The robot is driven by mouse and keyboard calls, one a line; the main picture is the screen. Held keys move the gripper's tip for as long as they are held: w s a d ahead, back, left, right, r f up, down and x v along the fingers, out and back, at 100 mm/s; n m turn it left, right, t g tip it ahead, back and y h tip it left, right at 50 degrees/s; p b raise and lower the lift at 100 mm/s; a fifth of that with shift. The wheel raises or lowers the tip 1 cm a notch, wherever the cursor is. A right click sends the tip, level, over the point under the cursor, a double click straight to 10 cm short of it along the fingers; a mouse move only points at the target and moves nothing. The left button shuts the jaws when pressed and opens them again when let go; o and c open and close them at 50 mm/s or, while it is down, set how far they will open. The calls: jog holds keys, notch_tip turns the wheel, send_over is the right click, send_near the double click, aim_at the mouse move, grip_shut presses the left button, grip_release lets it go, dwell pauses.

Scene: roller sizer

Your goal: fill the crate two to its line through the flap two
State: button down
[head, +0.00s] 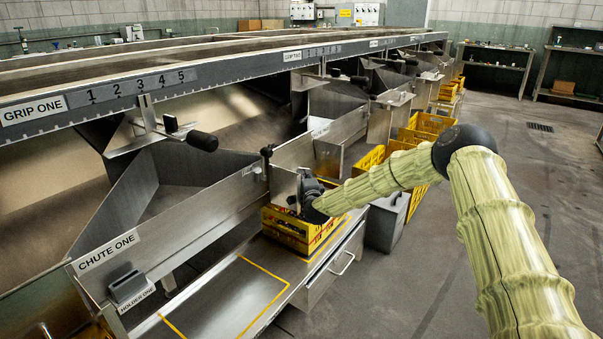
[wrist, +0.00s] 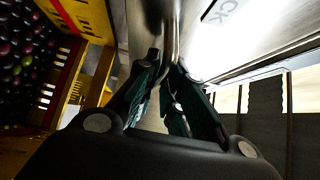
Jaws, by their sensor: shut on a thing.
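My gripper (head: 312,198) is at the metal flap (head: 284,187) at the end of a chute, above a yellow crate (head: 290,238). In the wrist view my gripper (wrist: 168,75) is shut on an upright metal handle (wrist: 171,30), which seems to belong to the flap. At the left of the wrist view, a yellow crate (wrist: 85,22) holds many small dark purple, red and green fruits (wrist: 22,50). No number shows on the crate or flap, so I cannot tell if they are number two. The crate's line is not clear.
A chute labelled CHUTE ONE (head: 108,252) and HOLDER ONE (head: 136,297) is at the near left. A yellow outline (head: 245,312) marks a bare bench spot. More yellow crates (head: 432,123) stand farther back. The grey floor (head: 500,140) at right is mostly clear.

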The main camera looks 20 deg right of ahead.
jog(key=p, duration=0.2)
jog(key=s+d+r+n+g+p, duration=0.1)
jog(key=shift+s+d+r+p, duration=0.15)
jog(key=shift+s+r+p, duration=0.05)
jog(key=shift+s+p, duration=0.15)
jog(key=shift+g, duration=0.3)
jog(key=c, duration=1.5)
grip_release()
jog(key=s, duration=0.4)
jog(key=s+a+r, duration=0.1)
jog(key=s, duration=0.6)
jog(key=shift+s+a+r, duration=0.25)
jog(key=shift+s+a, duration=0.05)
jog(key=shift+s, duration=0.05)
